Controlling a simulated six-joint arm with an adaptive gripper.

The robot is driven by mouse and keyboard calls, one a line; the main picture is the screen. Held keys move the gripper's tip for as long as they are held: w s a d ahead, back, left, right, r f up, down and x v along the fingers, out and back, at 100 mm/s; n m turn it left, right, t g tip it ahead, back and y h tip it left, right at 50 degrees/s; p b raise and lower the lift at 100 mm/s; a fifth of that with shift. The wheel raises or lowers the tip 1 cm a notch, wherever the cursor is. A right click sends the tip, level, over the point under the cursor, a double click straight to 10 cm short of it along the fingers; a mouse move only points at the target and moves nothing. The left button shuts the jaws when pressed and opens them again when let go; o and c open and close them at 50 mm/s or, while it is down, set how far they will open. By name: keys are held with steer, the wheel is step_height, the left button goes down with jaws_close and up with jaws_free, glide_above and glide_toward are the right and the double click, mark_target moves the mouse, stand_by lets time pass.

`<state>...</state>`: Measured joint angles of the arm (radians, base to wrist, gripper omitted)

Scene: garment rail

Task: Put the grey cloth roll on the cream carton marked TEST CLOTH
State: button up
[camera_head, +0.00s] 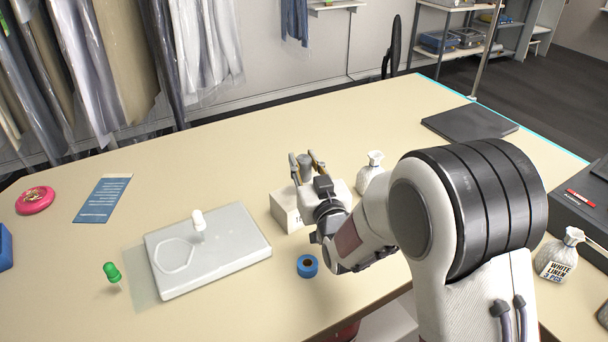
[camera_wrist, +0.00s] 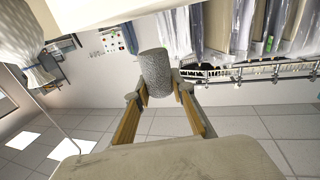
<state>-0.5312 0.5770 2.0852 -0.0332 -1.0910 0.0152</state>
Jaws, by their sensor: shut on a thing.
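The grey cloth roll (camera_wrist: 155,72) is a short speckled cylinder between my two finger pads in the wrist view. My gripper (camera_wrist: 157,95) is shut on it. In the head view my gripper (camera_head: 307,164) is over the cream carton, with the grey roll (camera_head: 306,172) partly hidden between its fingers. The cream carton (camera_head: 284,208) stands on the table, and my gripper and wrist cover its right side and most of its printed lettering. I cannot tell whether the roll touches the carton's top.
A tied white sack (camera_head: 368,175) stands close right of the carton. A blue tape roll (camera_head: 307,266) lies in front. A grey lidded box (camera_head: 215,262) with a white piece on it is at left, beside a green peg (camera_head: 112,272). The table (camera_head: 300,115) behind is clear.

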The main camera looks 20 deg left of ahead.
mark_target(306, 179)
steer(key=shift+f, duration=0.1)
steer(key=shift+f, duration=1.8)
steer(key=o, duration=0.8)
steer(key=shift+f, duration=0.1)
steer(key=v, duration=1.2)
